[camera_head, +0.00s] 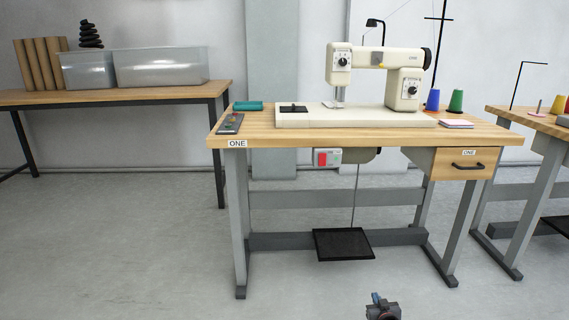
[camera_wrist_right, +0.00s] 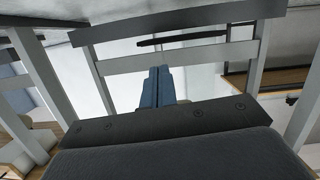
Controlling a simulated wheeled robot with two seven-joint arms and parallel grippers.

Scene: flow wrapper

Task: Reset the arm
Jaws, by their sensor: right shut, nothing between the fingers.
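My right gripper (camera_head: 378,300) shows at the bottom edge of the head view, right of centre. It is low in front of the sewing table (camera_head: 330,137) and apart from it. In the right wrist view, the two blue fingers of my right gripper (camera_wrist_right: 158,72) are together with nothing between them. Most of the right arm is below the head view. My left gripper is in neither view.
A cream sewing machine (camera_head: 339,117) stands on the table, with a black foot pedal (camera_head: 343,244) below. A drawer (camera_head: 463,164) is at the table's right. A side bench (camera_head: 150,93) holds clear bins (camera_head: 160,68). The floor in front is clear.

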